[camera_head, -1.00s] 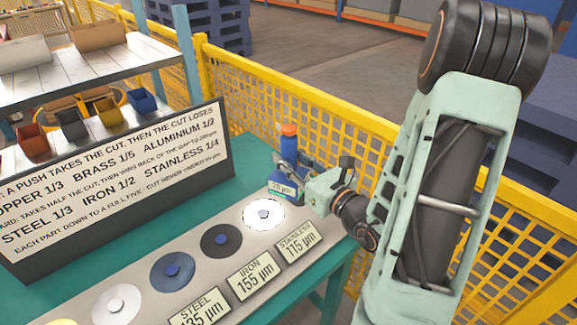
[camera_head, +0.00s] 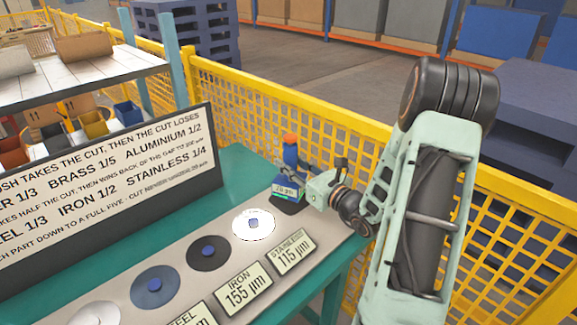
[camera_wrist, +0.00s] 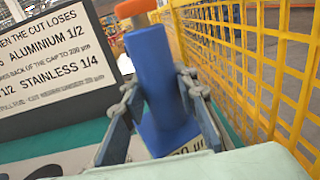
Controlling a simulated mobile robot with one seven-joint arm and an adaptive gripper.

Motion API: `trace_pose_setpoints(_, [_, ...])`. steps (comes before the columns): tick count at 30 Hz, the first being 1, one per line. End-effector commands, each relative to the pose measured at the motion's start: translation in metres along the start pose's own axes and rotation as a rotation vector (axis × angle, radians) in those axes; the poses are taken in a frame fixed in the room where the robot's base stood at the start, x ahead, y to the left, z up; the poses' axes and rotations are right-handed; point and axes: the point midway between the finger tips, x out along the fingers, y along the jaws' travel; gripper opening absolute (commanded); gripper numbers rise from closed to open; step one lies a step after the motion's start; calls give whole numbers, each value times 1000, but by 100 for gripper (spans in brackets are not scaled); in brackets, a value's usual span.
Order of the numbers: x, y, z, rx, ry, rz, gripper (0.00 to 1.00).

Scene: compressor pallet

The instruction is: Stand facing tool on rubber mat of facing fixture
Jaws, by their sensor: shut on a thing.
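The facing tool (camera_head: 290,158) is a blue upright body with an orange top and a lit label at its base. It stands out at the far right end of the grey fixture strip (camera_head: 222,263), beyond the white disc (camera_head: 254,224). A dark patch, apparently the rubber mat (camera_head: 289,208), shows just below the tool's base; I cannot tell whether they touch. My gripper (camera_head: 300,172) comes from the right and is shut on the tool. In the wrist view the blue body (camera_wrist: 155,80) sits between both fingers, leaning slightly; its base is partly hidden.
Several discs with blue hubs, including a black one (camera_head: 208,252), line the strip beside label plates (camera_head: 290,252). A large sign (camera_head: 110,190) stands behind at left. Yellow mesh fencing (camera_head: 250,110) runs close behind the table's far right end.

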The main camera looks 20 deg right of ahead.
Motion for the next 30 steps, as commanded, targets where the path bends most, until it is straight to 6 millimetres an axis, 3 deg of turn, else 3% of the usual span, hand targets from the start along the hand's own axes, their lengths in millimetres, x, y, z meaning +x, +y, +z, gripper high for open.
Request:
trace_pose_setpoints(4, [4,-4,-3,-5,-10,1,0])
trace_pose_setpoints(13, [6,-7,-35,-4,-9,1,0])
trace_pose_setpoints(27, [6,-7,-39,-5,-10,1,0])
trace_pose_setpoints(28, [5,-7,-42,-2,-1,0,30])
trace_pose_setpoints(30, [5,-7,-42,-1,-1,0,38])
